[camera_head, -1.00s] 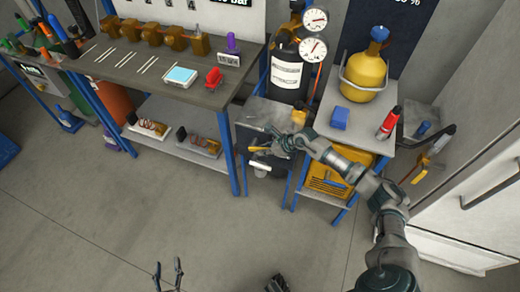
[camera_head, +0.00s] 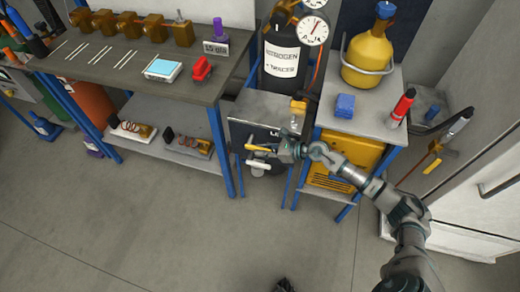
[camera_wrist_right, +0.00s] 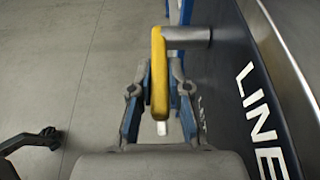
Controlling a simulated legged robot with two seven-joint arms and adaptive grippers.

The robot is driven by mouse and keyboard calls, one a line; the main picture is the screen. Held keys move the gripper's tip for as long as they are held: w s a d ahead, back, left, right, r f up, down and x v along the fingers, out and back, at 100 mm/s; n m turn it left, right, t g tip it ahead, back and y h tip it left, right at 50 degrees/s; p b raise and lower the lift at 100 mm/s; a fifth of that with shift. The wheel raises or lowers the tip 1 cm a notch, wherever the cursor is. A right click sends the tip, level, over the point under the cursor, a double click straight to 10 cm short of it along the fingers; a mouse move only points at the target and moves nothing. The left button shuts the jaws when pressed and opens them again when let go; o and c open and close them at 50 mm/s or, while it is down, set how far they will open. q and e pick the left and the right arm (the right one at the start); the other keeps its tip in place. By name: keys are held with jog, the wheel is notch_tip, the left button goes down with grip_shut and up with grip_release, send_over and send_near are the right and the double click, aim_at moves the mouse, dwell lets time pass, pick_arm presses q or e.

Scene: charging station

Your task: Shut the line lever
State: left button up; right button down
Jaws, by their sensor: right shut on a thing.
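The line lever is a yellow bar (camera_head: 259,148) on the front of a dark panel under the grey bench top. In the right wrist view the yellow lever (camera_wrist_right: 158,70) stands lengthwise, joined at its far end to a grey cylindrical shaft (camera_wrist_right: 187,34) from the panel. The white word LINE (camera_wrist_right: 260,115) is on the panel to its right. My right gripper (camera_head: 276,150) is shut on the lever, with one finger on each side in the wrist view (camera_wrist_right: 158,92).
A white handle (camera_head: 258,167) sits just below the lever. A nitrogen cylinder (camera_head: 285,62) with gauges stands behind. To the right, a shelf carries a yellow tank (camera_head: 370,60), a blue block (camera_head: 345,105) and a red bottle (camera_head: 401,107). Floor in front is open.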

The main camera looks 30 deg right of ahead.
jog(key=shift+s+f, duration=0.2)
jog(key=shift+f, duration=0.35)
jog(key=c, duration=1.2)
grip_release()
jog(key=shift+o, duration=0.4)
jog(key=shift+w+d, duration=0.1)
jog(key=shift+d+r, duration=0.1)
jog(key=shift+r, duration=0.1)
jog(key=shift+d+r, duration=0.1)
jog(key=shift+r, duration=0.05)
jog(key=v, duration=1.1)
jog(key=shift+s+d, duration=0.25)
